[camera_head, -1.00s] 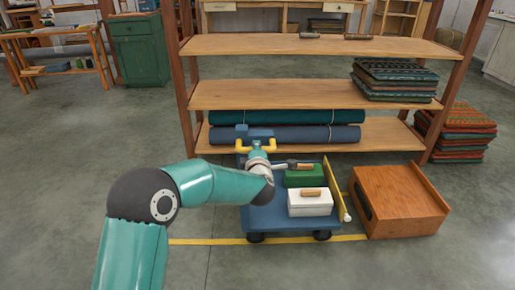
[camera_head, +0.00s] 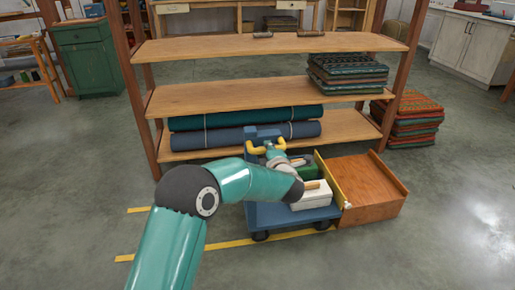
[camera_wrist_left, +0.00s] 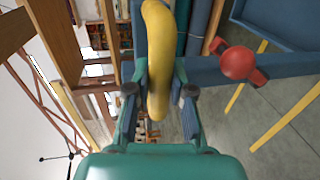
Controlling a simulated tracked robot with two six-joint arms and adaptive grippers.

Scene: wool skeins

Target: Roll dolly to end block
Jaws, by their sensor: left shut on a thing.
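The blue dolly (camera_head: 262,213) stands on the floor in front of the shelf, with its wheels showing at the front. Its right side, with a yellow bar (camera_head: 335,186) along it, is right beside the orange-brown wooden end block (camera_head: 372,190); I cannot tell if they touch. My left gripper (camera_head: 268,148) is shut on the dolly's yellow handle (camera_head: 286,142). In the left wrist view the yellow handle (camera_wrist_left: 158,45) runs between the fingers. The forearm hides part of the deck. My right gripper is not in view.
A white box (camera_head: 312,198) and a green box (camera_head: 306,173) ride on the dolly. Yellow floor lines (camera_head: 222,245) run along its path. The shelf (camera_head: 240,95) holds rolls and folded textiles; more textiles (camera_head: 410,118) are stacked right of it. Floor left of the dolly is clear.

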